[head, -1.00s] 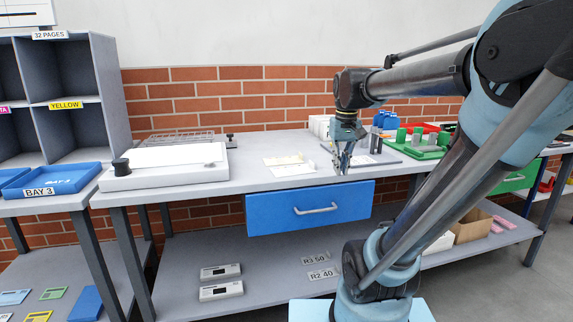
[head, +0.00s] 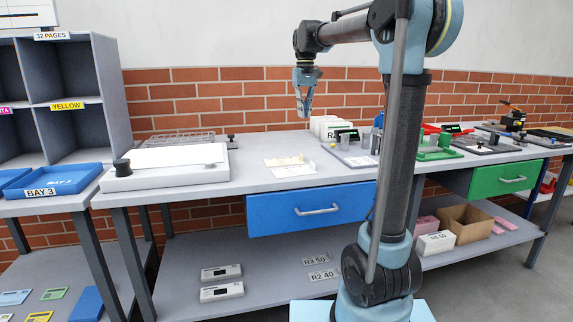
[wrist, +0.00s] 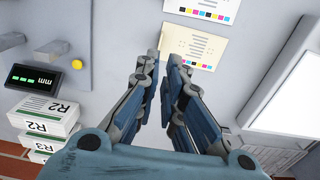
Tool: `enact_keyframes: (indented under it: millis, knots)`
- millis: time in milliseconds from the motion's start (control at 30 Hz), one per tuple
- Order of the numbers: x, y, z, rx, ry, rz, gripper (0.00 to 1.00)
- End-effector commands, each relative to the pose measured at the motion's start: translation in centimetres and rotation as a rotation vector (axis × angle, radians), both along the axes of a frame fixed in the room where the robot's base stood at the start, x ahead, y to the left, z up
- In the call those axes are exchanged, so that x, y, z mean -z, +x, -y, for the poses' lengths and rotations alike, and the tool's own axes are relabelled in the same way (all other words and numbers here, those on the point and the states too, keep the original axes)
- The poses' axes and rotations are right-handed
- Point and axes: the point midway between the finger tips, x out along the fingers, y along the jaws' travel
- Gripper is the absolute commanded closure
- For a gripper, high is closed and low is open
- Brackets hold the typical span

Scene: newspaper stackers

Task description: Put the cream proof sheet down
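The cream proof sheet (head: 284,161) lies flat on the grey bench top, just behind a white sheet (head: 296,171). In the wrist view the cream sheet (wrist: 195,43) lies beyond my fingertips, with a row of colour patches along its edge. The white sheet (wrist: 208,10) is past it at the top edge. My gripper (head: 304,114) hangs fingers down, well above the bench and the sheets. In the wrist view my gripper (wrist: 165,58) has a narrow gap between its fingertips, with bare bench showing through and nothing held.
A white light panel (head: 170,172) stands left of the sheets. White R2 boxes (head: 328,126) and a small display (head: 347,135) stand behind right. A blue drawer (head: 318,208) is under the bench. Bare bench lies around the sheets.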

Motion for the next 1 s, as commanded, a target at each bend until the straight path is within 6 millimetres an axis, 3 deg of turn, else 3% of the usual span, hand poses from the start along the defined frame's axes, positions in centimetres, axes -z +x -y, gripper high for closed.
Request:
enact_keyframes:
  millis: [167,633,1000]
  knots:
    - [1.9,0.1,-0.1,-0.001,0.0,-0.001,0.92]
    - [10.1,0.0,0.0,0.0,0.0,0.0,0.92]
    - [12.8,0.1,-0.1,0.0,0.0,0.0,0.92]
